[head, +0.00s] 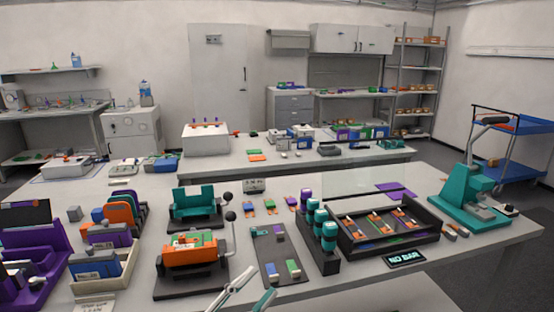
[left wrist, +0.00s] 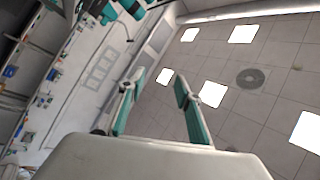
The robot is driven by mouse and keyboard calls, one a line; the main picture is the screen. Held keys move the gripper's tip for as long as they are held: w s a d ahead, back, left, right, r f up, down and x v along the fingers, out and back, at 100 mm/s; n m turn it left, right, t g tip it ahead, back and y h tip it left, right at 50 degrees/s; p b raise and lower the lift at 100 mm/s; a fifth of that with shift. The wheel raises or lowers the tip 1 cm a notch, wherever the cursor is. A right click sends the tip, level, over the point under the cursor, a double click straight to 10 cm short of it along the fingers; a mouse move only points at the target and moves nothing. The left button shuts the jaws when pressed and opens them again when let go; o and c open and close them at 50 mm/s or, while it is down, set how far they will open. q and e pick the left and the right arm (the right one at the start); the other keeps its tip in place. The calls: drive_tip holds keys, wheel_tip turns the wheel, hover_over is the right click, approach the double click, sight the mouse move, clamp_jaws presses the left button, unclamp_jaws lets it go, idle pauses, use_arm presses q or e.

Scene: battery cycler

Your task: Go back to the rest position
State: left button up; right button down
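My left gripper (head: 250,292) shows at the bottom edge of the head view, in front of the table's near side, with a pale finger and a teal finger. In the left wrist view my left gripper (left wrist: 158,82) has its two teal fingers spread apart, with nothing between them. That view is tilted and looks past the fingers at wall and ceiling. My right gripper is not seen in the head view. Teal parts at the top of the left wrist view are cut off, and I cannot tell what they are.
Close to my left gripper stand an orange lever device (head: 195,255), a grey mat (head: 268,262) with small parts, and a black rack with teal cylinders (head: 318,262). A teal press (head: 468,195) stands at right.

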use_arm(q)
drive_tip(key=s+a+f+n+y, duration=0.1)
drive_tip(key=a+f+n+y, duration=0.35)
drive_tip(key=f, duration=0.35)
drive_tip(key=a+f+n+y, duration=0.4)
drive_tip(key=f+n+y, duration=0.1)
drive_tip(key=f, duration=0.4)
drive_tip(key=s+a+f+n+g+y, duration=0.2)
drive_tip(key=s+f, duration=0.4)
drive_tip(key=f, duration=0.3)
drive_tip(key=s+a+f+n+g+y, duration=0.2)
drive_tip(key=s+a+f+n, duration=0.2)
drive_tip(key=s+f, duration=0.3)
wheel_tip(320, 180, down, 2)
drive_tip(key=shift+s+a+g, duration=0.15)
drive_tip(key=shift+a+g, duration=0.25)
drive_tip(key=shift+a, duration=0.25)
